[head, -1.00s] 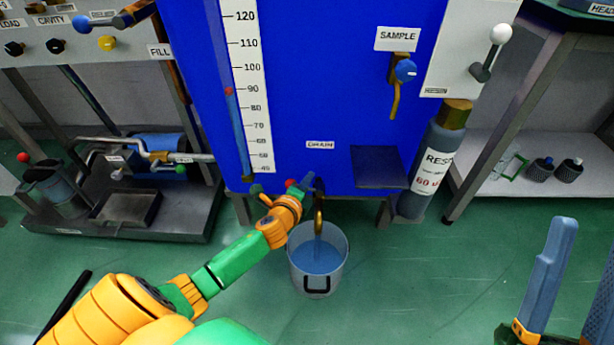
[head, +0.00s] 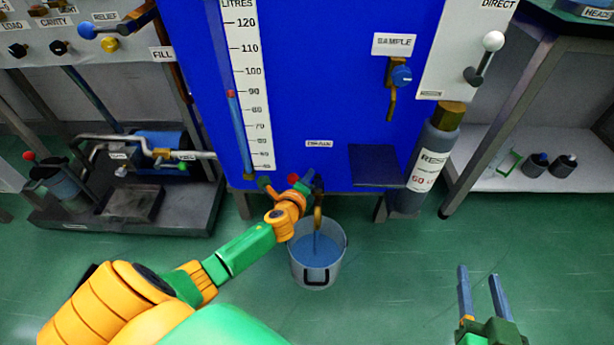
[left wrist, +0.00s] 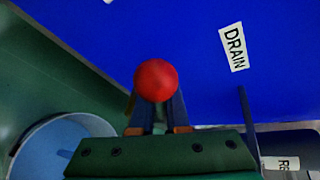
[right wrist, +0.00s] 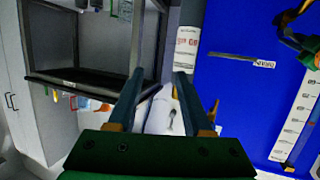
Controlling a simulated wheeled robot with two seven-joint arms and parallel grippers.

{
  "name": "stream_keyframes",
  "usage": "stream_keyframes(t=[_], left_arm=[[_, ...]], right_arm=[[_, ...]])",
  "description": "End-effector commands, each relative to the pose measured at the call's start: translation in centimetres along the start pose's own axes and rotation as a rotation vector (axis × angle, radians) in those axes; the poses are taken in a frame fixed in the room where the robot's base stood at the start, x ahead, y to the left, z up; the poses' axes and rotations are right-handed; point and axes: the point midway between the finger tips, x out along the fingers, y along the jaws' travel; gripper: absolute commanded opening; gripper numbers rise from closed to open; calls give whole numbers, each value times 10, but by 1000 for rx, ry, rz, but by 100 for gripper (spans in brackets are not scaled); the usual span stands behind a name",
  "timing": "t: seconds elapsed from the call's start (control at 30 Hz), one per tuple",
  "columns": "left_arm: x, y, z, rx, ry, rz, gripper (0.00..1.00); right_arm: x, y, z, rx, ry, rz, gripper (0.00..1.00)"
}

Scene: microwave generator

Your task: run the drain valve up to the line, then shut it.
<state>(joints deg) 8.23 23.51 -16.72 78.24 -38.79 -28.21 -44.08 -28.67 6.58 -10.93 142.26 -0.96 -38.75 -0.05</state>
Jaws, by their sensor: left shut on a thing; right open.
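The drain valve's red knob (head: 293,178) is low on the front of the blue tank. In the left wrist view the red ball (left wrist: 155,80) sits at the fingertips of my left gripper (left wrist: 157,104), which is shut on the drain handle. In the head view my left gripper (head: 308,184) partly hides the valve. A brass spout (head: 318,214) runs a thin stream into a bucket (head: 340,262) holding blue liquid. The litre scale (head: 247,85) has a sight tube with a red mark (head: 231,93) near 90. My right gripper (head: 479,272) is open and empty, away from the tank.
A blue sample tap (head: 401,75) and a dark shelf plate (head: 377,166) are on the tank front. A labelled cylinder (head: 433,165) stands at its right. A pump rig (head: 130,205) is on the left floor. Floor around the bucket is clear.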

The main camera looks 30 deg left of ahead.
Motion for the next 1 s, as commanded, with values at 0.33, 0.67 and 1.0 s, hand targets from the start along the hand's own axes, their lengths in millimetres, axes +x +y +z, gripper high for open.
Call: stream_keyframes(t=[0.33,0.67,1.0], left_arm=[[0,0,0,1,-1,0,0],[0,0,0,0,0,0,26],[-15,-1,0,0,1,2,26]], right_arm=[[0,0,1,0,-3,0,50],[0,0,1,0,-3,0,50],[-13,5,51,9,-274,11,50]])
